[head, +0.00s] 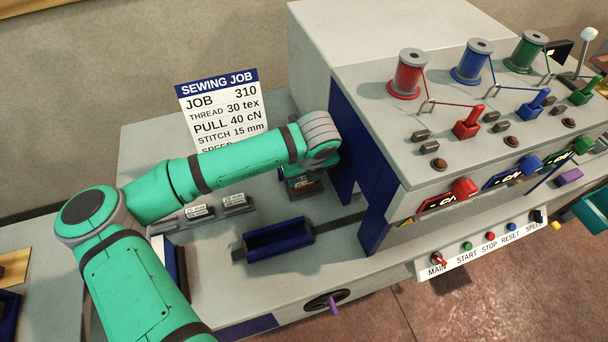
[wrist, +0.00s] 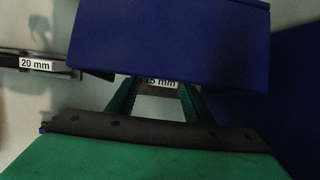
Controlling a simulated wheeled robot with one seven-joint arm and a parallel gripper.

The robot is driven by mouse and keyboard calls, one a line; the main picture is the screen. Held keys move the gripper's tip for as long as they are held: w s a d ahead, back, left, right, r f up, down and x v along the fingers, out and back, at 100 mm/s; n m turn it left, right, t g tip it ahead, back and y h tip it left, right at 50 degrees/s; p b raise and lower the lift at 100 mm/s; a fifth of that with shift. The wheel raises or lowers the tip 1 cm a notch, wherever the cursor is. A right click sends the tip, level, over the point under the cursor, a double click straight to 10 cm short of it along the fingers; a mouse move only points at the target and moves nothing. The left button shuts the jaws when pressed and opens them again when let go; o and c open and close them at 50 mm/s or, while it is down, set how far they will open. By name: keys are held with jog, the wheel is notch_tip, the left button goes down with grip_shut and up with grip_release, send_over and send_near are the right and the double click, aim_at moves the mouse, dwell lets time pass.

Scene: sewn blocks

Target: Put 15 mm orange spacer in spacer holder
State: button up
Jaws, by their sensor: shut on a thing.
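My gripper (head: 303,182) is low over the machine bed, beside the blue upright under the machine head. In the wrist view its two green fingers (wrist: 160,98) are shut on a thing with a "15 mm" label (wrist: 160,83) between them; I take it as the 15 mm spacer. Its body is mostly hidden and I cannot make out its orange colour. The spacer holder, seemingly the open dark-blue trough (head: 278,240), stands on the bed, nearer and left of my gripper. It looks empty.
A grey rack with labels "25 mm" (head: 197,210) and "20 mm" (head: 237,200) is left of my gripper. A large blue block (wrist: 170,40) covers the upper wrist view. The blue upright (head: 375,225) is close on the right. A job card (head: 217,108) stands behind.

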jog(key=o, duration=1.2)
jog(key=shift+r, duration=0.1)
jog(key=v, duration=1)
jog(key=shift+s+r, duration=0.2)
jog(key=shift+r, duration=0.1)
jog(key=shift+w+f, duration=0.1)
